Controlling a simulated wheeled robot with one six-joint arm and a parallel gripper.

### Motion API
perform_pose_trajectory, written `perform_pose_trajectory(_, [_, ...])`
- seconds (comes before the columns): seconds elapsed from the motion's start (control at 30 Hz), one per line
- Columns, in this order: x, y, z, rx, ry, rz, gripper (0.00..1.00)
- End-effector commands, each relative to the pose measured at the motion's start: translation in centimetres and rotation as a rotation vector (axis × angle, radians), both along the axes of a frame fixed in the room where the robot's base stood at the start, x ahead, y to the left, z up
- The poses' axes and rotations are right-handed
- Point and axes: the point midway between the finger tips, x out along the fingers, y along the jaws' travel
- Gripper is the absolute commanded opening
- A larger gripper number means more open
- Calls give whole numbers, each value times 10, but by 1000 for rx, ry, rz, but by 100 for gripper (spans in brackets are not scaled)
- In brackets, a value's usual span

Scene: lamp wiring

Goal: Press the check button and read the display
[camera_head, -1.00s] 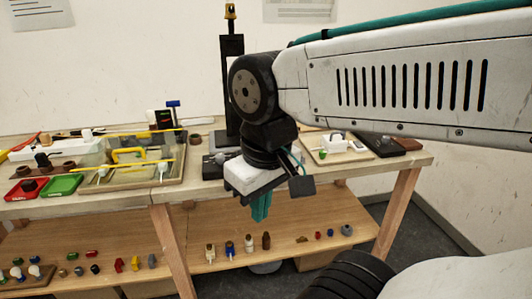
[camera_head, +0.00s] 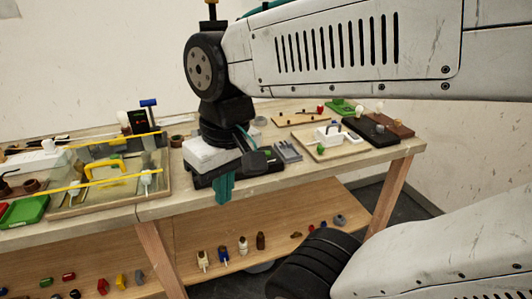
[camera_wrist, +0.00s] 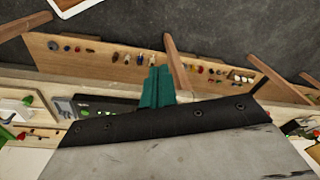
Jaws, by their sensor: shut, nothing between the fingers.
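My gripper (camera_head: 224,190) has teal fingers that point down, closed together and empty. In the head view they are in front of the table's front edge, with the lower shelf behind them. The wrist view also shows the closed fingers (camera_wrist: 157,88). A dark upright box with small red marks (camera_head: 139,122) stands at the back of the table, left of my gripper; I cannot read it. The wrist view shows a dark unit with a small green patch (camera_wrist: 83,104), partly hidden by my gripper housing. I cannot make out a check button or any reading.
A clear case with yellow bars (camera_head: 110,180) stands left of my gripper. A grey block (camera_head: 287,151) and a light tray (camera_head: 330,148) with a white part lie to the right. The lower shelf (camera_head: 285,215) holds several small parts. Open room lies in front of the table.

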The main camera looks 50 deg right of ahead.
Motion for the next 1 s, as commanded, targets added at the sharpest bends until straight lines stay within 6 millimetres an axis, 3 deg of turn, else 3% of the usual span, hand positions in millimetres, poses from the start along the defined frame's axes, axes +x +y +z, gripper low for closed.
perform_pose_trajectory(0.17, [55, -19, 1, 203, 12, -357, 0])
perform_pose_trajectory(0.27, [97, -50, 0, 350, -1, -629, 0])
perform_pose_trajectory(0.37, [135, -97, -3, 494, -27, -910, 0])
perform_pose_trajectory(0.5, [170, -185, -14, 688, -86, -1305, 0])
perform_pose_trajectory(0.6, [179, -245, -25, 797, -129, -1531, 0])
perform_pose_trajectory(0.73, [177, -304, -36, 898, -178, -1741, 0])
perform_pose_trajectory(0.83, [173, -332, -43, 945, -202, -1837, 0])
perform_pose_trajectory(1.0, [169, -350, -46, 976, -221, -1900, 0])
